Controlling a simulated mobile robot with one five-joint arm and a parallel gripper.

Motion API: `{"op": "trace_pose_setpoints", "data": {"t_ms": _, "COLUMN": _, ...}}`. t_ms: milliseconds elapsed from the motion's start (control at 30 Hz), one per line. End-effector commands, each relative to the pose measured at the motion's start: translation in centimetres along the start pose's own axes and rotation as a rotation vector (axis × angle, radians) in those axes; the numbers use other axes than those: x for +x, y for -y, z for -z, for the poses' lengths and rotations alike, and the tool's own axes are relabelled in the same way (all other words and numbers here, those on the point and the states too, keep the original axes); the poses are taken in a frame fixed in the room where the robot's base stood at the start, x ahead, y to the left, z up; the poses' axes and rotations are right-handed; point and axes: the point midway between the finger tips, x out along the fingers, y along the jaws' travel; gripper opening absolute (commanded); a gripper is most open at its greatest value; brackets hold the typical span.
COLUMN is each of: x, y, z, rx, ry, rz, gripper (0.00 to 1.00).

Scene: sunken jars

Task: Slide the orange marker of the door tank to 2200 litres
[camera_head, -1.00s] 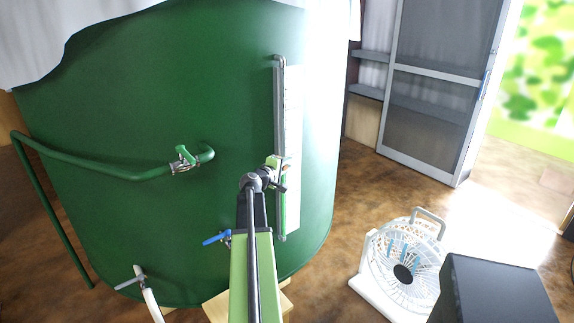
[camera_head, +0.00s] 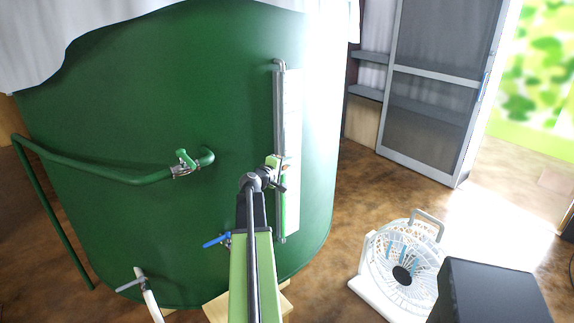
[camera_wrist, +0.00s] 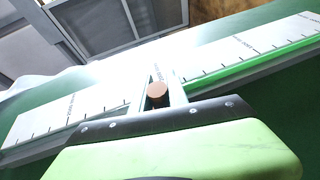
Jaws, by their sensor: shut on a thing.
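The green door tank (camera_head: 130,110) fills the left and middle of the head view. A sight tube with a white scale strip (camera_head: 292,110) runs upright on its right side. My gripper (camera_head: 278,165) is at the tube, a little below its middle. In the wrist view my gripper (camera_wrist: 163,92) is shut on the orange marker (camera_wrist: 157,90), whose round end shows between the fingers. The scale (camera_wrist: 225,62) extends on both sides of it. Green fill shows in the tube on the right side only.
A green pipe with a green-handled valve (camera_head: 184,160) crosses the tank's left. A blue-handled valve (camera_head: 216,239) sits low near my arm. A white fan (camera_head: 403,262) stands on the floor at right, before a screen door (camera_head: 432,85).

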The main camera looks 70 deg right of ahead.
Motion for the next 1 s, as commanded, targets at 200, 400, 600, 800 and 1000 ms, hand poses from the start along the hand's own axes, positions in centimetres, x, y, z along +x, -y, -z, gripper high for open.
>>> {"op": "trace_pose_setpoints", "data": {"t_ms": 200, "x": -1.0, "y": -5.4, "z": 0.5, "rx": 0.0, "ry": -0.001, "rz": -0.001, "gripper": 0.0}}
{"op": "trace_pose_setpoints", "data": {"t_ms": 400, "x": -1.2, "y": -6.5, "z": 0.6, "rx": 0.0, "ry": -0.001, "rz": -0.001, "gripper": 0.0}}
{"op": "trace_pose_setpoints", "data": {"t_ms": 600, "x": -1.2, "y": -6.2, "z": 0.5, "rx": -0.001, "ry": -0.001, "rz": -0.001, "gripper": 0.0}}
{"op": "trace_pose_setpoints", "data": {"t_ms": 800, "x": -1.2, "y": -6.2, "z": 0.5, "rx": -0.001, "ry": -0.001, "rz": 0.0, "gripper": 0.41}}
{"op": "trace_pose_setpoints", "data": {"t_ms": 1000, "x": -1.2, "y": -6.2, "z": 0.5, "rx": 0.0, "ry": -0.001, "rz": 0.0, "gripper": 0.41}}
